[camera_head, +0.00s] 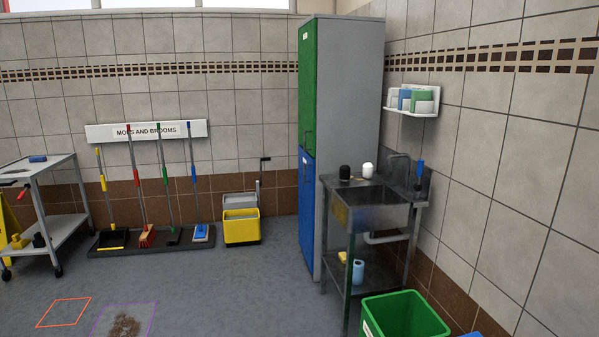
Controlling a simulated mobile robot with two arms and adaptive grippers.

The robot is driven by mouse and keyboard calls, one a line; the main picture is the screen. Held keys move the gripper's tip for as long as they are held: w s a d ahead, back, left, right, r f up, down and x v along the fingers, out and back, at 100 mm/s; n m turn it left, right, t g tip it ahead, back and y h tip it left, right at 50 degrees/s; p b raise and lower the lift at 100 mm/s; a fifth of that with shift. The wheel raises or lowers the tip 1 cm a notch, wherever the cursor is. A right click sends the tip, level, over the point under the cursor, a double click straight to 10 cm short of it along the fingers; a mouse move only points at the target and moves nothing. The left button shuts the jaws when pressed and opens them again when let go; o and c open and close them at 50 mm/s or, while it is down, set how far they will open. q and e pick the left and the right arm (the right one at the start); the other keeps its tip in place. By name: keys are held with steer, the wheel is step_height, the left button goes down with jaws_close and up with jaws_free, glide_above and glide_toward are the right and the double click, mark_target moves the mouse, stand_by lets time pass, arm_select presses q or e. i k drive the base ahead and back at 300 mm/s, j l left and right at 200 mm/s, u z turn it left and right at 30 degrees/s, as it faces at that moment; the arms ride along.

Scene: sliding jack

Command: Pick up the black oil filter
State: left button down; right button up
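A small black rounded object (344,172) stands upright on the left part of the metal sink's top (372,192). It could be the black oil filter, but it is too small to tell for sure. A similar white object (368,170) stands just to its right. Another small dark object (39,240) sits on the lower shelf of the grey cart (60,228) at the far left; I cannot tell what it is. Neither of my grippers shows.
A green and blue locker (345,100) stands behind the sink. A green bin (405,315) is in front of it. Mops and brooms on a black tray (160,240) and a yellow bucket (241,227) line the back wall. The central floor is clear, with a brown stain (126,325).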

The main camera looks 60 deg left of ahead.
mark_target(344, 170)
steer(key=u, duration=1.55)
